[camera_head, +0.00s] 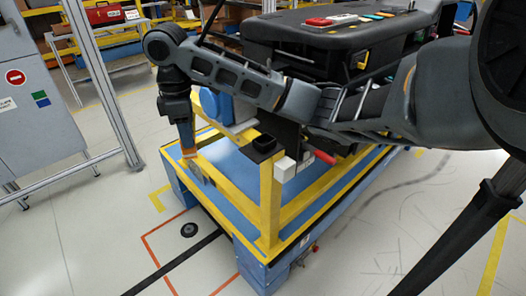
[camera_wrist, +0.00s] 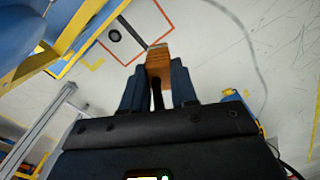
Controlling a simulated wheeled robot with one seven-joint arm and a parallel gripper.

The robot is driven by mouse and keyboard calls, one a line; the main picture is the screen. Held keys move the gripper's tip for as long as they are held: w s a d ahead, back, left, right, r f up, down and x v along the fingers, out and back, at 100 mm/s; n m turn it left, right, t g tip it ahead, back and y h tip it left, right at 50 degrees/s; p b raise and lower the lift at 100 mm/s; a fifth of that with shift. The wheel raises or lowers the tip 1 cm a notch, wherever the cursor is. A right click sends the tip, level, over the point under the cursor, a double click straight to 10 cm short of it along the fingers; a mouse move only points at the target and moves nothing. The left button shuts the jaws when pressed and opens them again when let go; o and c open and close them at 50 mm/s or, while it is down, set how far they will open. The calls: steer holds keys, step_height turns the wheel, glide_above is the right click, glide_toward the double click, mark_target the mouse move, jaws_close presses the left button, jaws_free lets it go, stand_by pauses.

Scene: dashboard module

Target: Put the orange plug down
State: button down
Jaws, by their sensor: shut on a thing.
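My gripper (camera_head: 187,143) points down beside the front left corner of the blue and yellow cart. In the wrist view, my gripper (camera_wrist: 157,85) has its two dark fingers closed on the orange plug (camera_wrist: 159,63). The plug is orange-brown and sticks out past the fingertips, with a dark slot or stem between the fingers. In the head view only a small orange part of the plug (camera_head: 190,153) shows at the fingertips. It appears held above the cart's left edge; whether it touches anything I cannot tell.
A grey cabinet (camera_head: 35,100) and metal posts stand left. Floor in front is open.

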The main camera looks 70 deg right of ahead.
steer(key=s+d+r+n+b, duration=0.1)
steer(key=s+d+r+n, duration=0.15)
steer(key=s, duration=0.35)
steer(key=s+d+r+n+b, duration=0.1)
steer(key=s+d+r, duration=0.3)
steer(key=s, duration=0.1)
steer(key=s+d+r+n, duration=0.2)
steer(key=s+d+r, duration=0.1)
steer(key=s, duration=0.3)
steer(key=shift+f, duration=4.6)
steer(key=shift+a, duration=0.1)
steer(key=shift+f+b, duration=0.2)
steer(key=shift+b, duration=0.1)
steer(key=c, duration=0.9)
jaws_free()
step_height(320, 180, up, 12)
steer(key=shift+r, duration=0.25)
